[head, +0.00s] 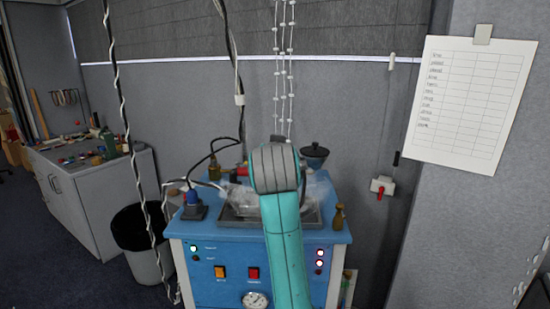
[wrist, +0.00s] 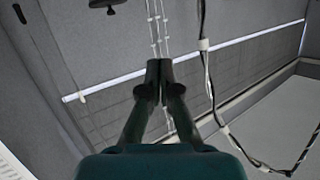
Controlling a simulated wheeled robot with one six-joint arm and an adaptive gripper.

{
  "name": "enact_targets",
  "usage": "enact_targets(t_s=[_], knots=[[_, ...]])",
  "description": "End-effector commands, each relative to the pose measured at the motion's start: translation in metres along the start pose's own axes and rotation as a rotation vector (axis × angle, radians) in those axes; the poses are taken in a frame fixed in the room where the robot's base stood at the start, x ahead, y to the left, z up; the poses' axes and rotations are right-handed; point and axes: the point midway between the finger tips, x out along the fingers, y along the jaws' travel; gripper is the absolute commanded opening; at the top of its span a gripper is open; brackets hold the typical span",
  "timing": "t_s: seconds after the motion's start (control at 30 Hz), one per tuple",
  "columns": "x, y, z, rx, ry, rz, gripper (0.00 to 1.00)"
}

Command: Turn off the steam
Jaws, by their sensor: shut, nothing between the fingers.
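The blue steam machine (head: 209,240) stands in the middle of the head view. Its front has an orange switch (head: 220,272), a red switch (head: 253,273), small indicator lights (head: 320,258) and a round gauge (head: 256,300). A whitish, see-through mass that looks like steam (head: 235,199) sits over the sunken tray on its top. My teal arm covers part of the tray and front, and hides my gripper in the head view. In the wrist view my gripper (wrist: 160,66) is shut and empty, pointing towards the wall, with no switch in sight.
A red-handled valve or switch (head: 380,188) is on the wall at right. Cables (head: 240,98) and beaded chains (head: 283,70) hang above the machine. A small bottle (head: 339,217) stands on its right edge. A bin (head: 140,245) and grey cabinet (head: 90,190) are at left.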

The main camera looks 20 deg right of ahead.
Motion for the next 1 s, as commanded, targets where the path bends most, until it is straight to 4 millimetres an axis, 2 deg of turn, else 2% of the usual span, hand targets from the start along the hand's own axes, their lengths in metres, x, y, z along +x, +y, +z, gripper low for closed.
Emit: enact_targets(t_s=[0.47, 0.57, 0.7, 1.0], knots=[[0.087, 0.001, 0.001, -0.001, -0.003, 0.002, 0.0], [0.089, 0.0, 0.019, -0.001, -0.004, 0.0, 0.0], [0.093, 0.0, 0.032, -0.001, -0.002, 0.0, 0.0], [0.094, 0.0, 0.039, 0.0, 0.0, 0.0, 0.0]])
